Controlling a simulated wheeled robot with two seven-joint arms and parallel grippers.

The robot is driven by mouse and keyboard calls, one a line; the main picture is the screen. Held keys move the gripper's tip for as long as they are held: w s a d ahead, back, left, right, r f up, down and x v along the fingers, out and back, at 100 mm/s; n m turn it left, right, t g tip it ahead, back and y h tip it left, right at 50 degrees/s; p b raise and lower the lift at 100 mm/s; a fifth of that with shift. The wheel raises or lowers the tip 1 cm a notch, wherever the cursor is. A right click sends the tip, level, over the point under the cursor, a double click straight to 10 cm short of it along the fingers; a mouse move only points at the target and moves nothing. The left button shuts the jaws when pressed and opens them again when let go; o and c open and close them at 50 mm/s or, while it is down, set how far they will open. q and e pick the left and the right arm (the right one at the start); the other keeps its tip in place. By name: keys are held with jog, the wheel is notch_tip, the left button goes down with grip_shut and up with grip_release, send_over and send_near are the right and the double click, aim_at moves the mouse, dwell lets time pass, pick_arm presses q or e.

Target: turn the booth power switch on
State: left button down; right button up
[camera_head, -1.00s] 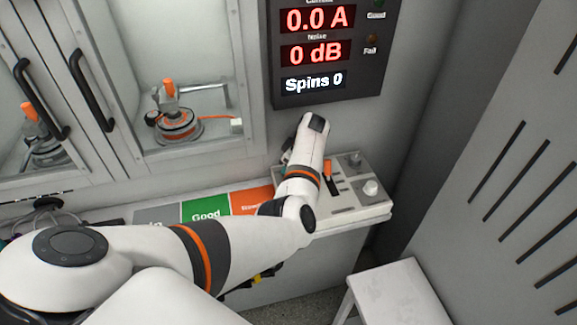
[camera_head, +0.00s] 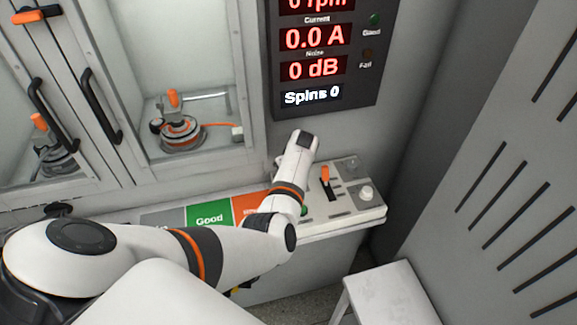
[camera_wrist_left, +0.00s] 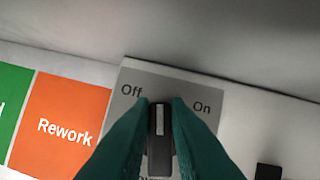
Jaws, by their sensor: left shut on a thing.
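The booth power switch is a dark lever with a light stripe (camera_wrist_left: 159,122), on a grey plate (camera_wrist_left: 150,78) lettered Off at left and On at right. In the left wrist view my left gripper (camera_wrist_left: 160,125), with dark green fingers, is shut on this lever. The lever stands between the two labels; I cannot tell which side it is set to. In the head view my left arm reaches to the left part of the control console (camera_head: 342,213), and its forearm hides most of the gripper and the switch. My right gripper is not in view.
An orange lever (camera_head: 325,175) and a white knob (camera_head: 366,193) stand on the console to the right. The display (camera_head: 322,60) reads 0.0 A, 0 dB and Spins 0. Green Good (camera_head: 209,215) and orange Rework (camera_wrist_left: 62,122) areas lie left. A white stool (camera_head: 392,293) stands in front.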

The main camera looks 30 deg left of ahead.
pick_arm(q)
jog(key=m+p, duration=0.1)
jog(key=m, duration=0.1)
jog(key=m+t+h+p, duration=0.1)
jog(key=shift+w+r+m+p, duration=0.15)
jog(key=shift+r+m+p, duration=0.1)
jog(key=shift+m+p, duration=0.15)
jog(key=m+t+p, duration=0.1)
jog(key=m, duration=0.1)
jog(key=shift+d+m+h, duration=0.1)
jog(key=shift+m+h, duration=0.2)
jog(key=m, duration=0.1)
jog(key=m+h+p, duration=0.1)
jog(key=shift+w+d+f+m, duration=0.1)
jog(key=shift+w+m, duration=0.05)
jog(key=shift+m, duration=0.15)
jog(key=shift+d+f+m+t+h+p, duration=0.15)
jog(key=shift+m+h+p, duration=0.1)
jog(key=shift+m, duration=0.4)
jog(key=shift+d+r+m+t+h+p, duration=0.15)
jog(key=shift+m+h, duration=0.1)
jog(key=shift+m, duration=0.4)
jog(key=shift+a+f, duration=0.1)
jog(key=c, duration=1.4)
grip_release()
